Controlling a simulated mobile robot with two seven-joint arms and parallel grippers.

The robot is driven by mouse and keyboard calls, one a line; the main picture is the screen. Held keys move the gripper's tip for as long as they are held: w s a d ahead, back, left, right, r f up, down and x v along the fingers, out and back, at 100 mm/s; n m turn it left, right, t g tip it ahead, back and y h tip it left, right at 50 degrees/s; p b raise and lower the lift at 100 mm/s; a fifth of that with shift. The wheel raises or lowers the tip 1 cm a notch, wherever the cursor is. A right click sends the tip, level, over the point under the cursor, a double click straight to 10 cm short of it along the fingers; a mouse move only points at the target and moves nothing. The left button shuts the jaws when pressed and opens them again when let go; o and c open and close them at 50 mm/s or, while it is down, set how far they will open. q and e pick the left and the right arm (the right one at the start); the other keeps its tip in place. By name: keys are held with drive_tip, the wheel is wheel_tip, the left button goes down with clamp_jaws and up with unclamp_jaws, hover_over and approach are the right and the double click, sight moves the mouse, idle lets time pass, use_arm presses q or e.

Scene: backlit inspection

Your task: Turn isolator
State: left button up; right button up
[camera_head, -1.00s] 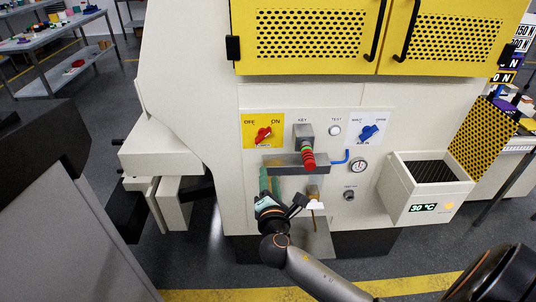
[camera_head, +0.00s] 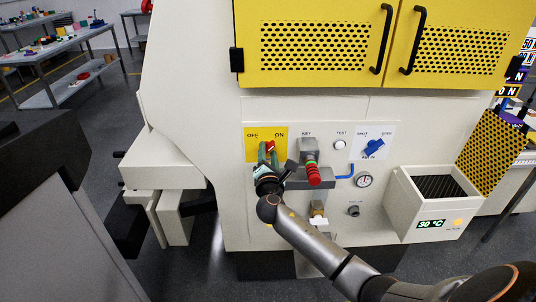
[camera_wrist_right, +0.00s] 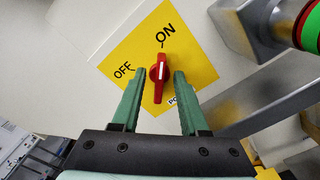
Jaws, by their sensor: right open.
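The isolator is a red rotary knob (camera_wrist_right: 158,78) on a yellow plate (camera_wrist_right: 196,55) marked OFF and ON. Its white line points toward the ON mark. In the head view the knob (camera_head: 270,146) is partly covered by my gripper, and the plate (camera_head: 282,133) is on the left of the panel. My right gripper (camera_head: 268,153) is open at the knob. In the right wrist view its green fingers (camera_wrist_right: 160,73) lie on either side of the knob with gaps showing. I cannot tell whether the tips reach fully around it. My left gripper is not in view.
To the right of the plate are a key switch with red and green rings (camera_head: 313,172), a grey ledge (camera_head: 296,184), a white TEST button (camera_head: 340,145) and a blue knob (camera_head: 373,147). Yellow perforated doors (camera_head: 325,45) are above. A white bin (camera_head: 432,205) juts out at right.

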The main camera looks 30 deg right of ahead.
clamp_jaws()
idle(0.4)
